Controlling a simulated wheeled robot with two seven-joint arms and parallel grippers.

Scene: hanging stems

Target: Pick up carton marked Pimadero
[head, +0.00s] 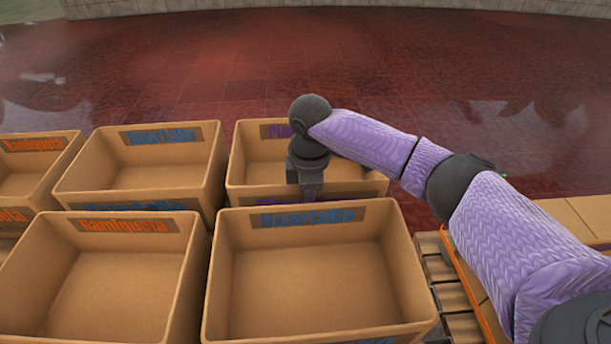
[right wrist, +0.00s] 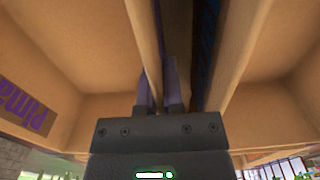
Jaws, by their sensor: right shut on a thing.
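The Pimadero carton (head: 262,155) is an open, empty brown carton in the back row, behind the front Huertallo carton. Its purple label is mostly hidden by my right arm; only the first letters show. My right gripper (head: 311,193) points down at the carton's near wall and is shut on that wall. In the right wrist view, the carton (right wrist: 75,50) fills the left side with part of its purple label, and the gripper's fingers (right wrist: 161,90) straddle its wall. My left gripper is not in view.
The front Huertallo carton (head: 315,280) stands close in front, with a narrow gap between. A Ramiqueta carton (head: 115,275) and another Huertallo carton (head: 150,178) stand to the left. A slatted wooden pallet (head: 455,297) shows at right. Red tiled floor lies beyond.

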